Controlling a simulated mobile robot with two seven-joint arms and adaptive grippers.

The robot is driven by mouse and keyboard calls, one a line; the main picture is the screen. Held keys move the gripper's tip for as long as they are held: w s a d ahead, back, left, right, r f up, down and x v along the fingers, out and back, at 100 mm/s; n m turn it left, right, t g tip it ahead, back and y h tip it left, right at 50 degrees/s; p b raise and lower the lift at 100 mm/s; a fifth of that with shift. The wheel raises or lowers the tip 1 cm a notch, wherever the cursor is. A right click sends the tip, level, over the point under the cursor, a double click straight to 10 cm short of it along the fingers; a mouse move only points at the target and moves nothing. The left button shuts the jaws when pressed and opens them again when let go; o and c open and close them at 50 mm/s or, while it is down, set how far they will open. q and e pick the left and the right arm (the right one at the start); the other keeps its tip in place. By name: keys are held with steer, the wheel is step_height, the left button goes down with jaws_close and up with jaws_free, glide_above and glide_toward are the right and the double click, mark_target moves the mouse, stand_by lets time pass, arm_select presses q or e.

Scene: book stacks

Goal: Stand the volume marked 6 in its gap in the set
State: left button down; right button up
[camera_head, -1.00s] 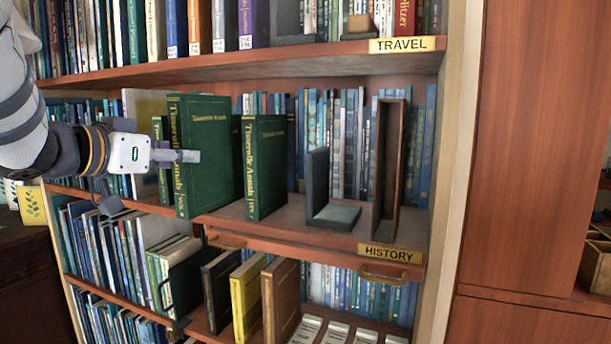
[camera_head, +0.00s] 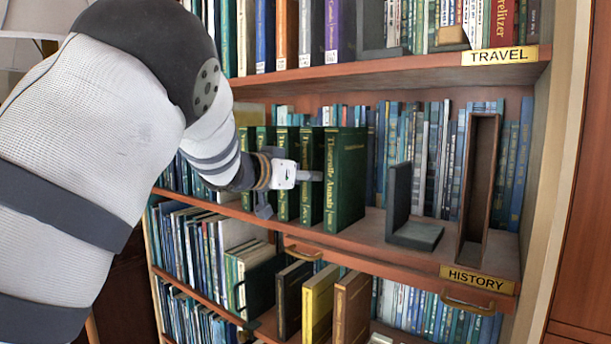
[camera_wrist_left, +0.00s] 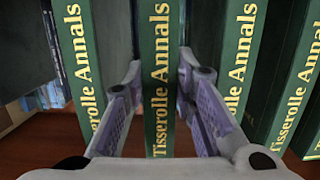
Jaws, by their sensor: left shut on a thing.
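Green volumes titled "Tisserolle Annals" stand upright in a row on the HISTORY shelf (camera_head: 375,243). My left gripper (camera_head: 310,176) is shut on one green volume (camera_head: 312,205); in the left wrist view the gripper (camera_wrist_left: 160,105) has a finger on either side of its spine (camera_wrist_left: 160,60). The held volume is upright in the row. Its right-hand neighbour (camera_head: 347,185) is close beside it, and another volume (camera_head: 288,200) stands to its left. No volume number is legible, so I cannot tell which is 6. My right gripper is not in view.
A dark bookend (camera_head: 399,205) and a narrow open wooden box (camera_head: 493,180) stand to the right on the same shelf, with bare shelf before them. Blue books (camera_head: 430,150) line the back. The TRAVEL shelf (camera_head: 400,77) is above.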

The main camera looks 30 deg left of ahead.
arm_select(q)
steer(key=c, duration=1.3)
jaws_free()
steer(key=d+v, duration=0.1)
steer(key=v, duration=1.1)
step_height(320, 180, down, 20)
steer(key=d+n+g, duration=0.1)
steer(key=d+g, duration=0.2)
steer(key=s+d+f+g+y, duration=0.15)
steer(key=s+f, duration=0.25)
steer(key=f, duration=0.5)
steer(key=s+d+f+g, duration=0.2)
steer(key=s+f+g, duration=0.1)
steer(key=f, duration=0.6)
steer(key=s+d+f+g, duration=0.2)
steer(key=s+f, duration=0.3)
steer(key=s, duration=0.5)
steer(key=s+d+f+g, duration=0.3)
steer(key=s+f+g, duration=0.1)
steer(key=s, duration=0.7)
steer(key=s+d+f+g, duration=0.3)
steer(key=s+f, duration=0.3)
steer(key=s, duration=0.5)
steer(key=shift+s+f+g, duration=0.15)
steer(key=shift+f+g, duration=0.15)
steer(key=shift+g, duration=0.05)
steer(key=shift+a, duration=0.1)
